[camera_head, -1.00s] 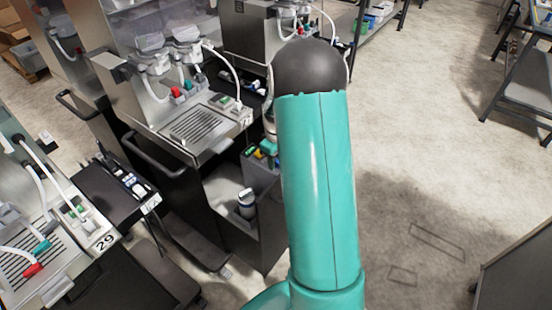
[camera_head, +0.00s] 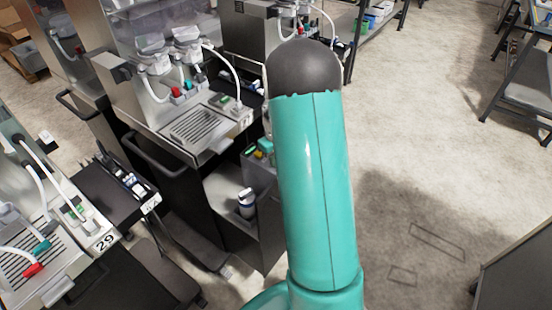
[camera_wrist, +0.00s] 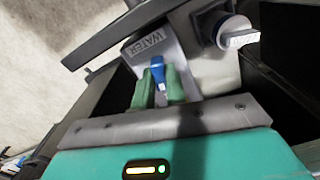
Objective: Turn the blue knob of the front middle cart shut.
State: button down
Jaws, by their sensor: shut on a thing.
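In the wrist view, the blue knob (camera_wrist: 157,68) sits on a light grey panel (camera_wrist: 148,47) marked WATER. My gripper (camera_wrist: 160,78) has its two green fingers on either side of the knob, closed on it. The lower part of the knob is between the fingers and partly hidden. In the head view, my gripper and this knob are hidden behind my teal arm. A dark cart (camera_head: 240,215) with an open shelf stands just left of the arm there.
In the wrist view, a round fitting with a white tab (camera_wrist: 240,39) lies close to the right, and a dark bar (camera_wrist: 110,35) crosses the upper left. In the head view, a machine with a drip tray (camera_head: 195,127) and another machine numbered 29 (camera_head: 104,243) stand left.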

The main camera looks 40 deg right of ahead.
jog(key=m, duration=1)
jog(key=shift+m, duration=2.4)
jog(key=shift+d, duration=0.1)
jog(key=c, duration=1.4)
grip_release()
jog(key=shift+c, duration=0.2)
jog(key=shift+r, duration=0.15)
notch_tip(320, 180, up, 14)
jog(key=shift+f, duration=0.2)
